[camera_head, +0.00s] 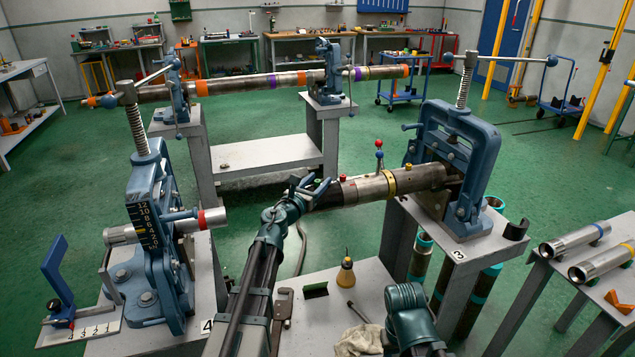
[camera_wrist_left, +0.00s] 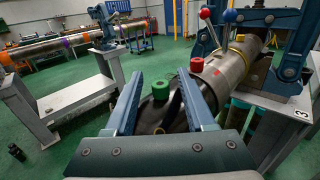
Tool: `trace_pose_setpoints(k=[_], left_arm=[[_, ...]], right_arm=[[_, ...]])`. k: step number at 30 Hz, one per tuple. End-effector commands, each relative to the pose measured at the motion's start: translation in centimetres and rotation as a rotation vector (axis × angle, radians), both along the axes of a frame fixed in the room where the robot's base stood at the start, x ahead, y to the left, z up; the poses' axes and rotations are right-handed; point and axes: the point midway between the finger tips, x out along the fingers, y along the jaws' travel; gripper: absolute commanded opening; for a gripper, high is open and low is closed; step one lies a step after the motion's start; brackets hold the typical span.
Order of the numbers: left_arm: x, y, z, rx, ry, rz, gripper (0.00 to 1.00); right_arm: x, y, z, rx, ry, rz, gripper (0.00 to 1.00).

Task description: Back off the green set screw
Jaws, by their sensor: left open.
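The green set screw (camera_wrist_left: 161,89) shows in the wrist view as a green knob on top of the dark near end of the pipe (camera_wrist_left: 228,70). In the head view I cannot make it out behind my gripper. My left gripper (camera_head: 312,186) is open at the pipe's near end. In the wrist view its two blue fingers (camera_wrist_left: 158,84) appear on either side of the green screw with gaps; I cannot tell how far off in depth it is. A red screw (camera_wrist_left: 197,65) sits farther along the pipe.
A blue vise (camera_head: 487,135) on a stand marked 3 holds the pipe. Red and blue ball levers (camera_head: 379,149) rise beside it. Another vise (camera_head: 157,225) stands left.

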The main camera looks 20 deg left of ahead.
Motion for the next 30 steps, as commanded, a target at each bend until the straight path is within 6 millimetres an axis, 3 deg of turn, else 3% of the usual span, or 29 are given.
trace_pose_setpoints(k=[6,15,30], left_arm=[[-0.01,-0.02,0.00,0.000,0.000,0.000,0.55],[-0.02,-0.02,0.00,0.000,0.000,0.000,0.01],[-0.12,-0.20,0.00,0.000,0.000,0.056,0.00]], right_arm=[[0.00,0.00,0.00,0.000,0.000,0.000,0.50],[0.00,0.00,0.00,0.000,0.000,0.000,0.50],[0.00,0.00,0.00,0.000,0.000,0.000,0.50]])
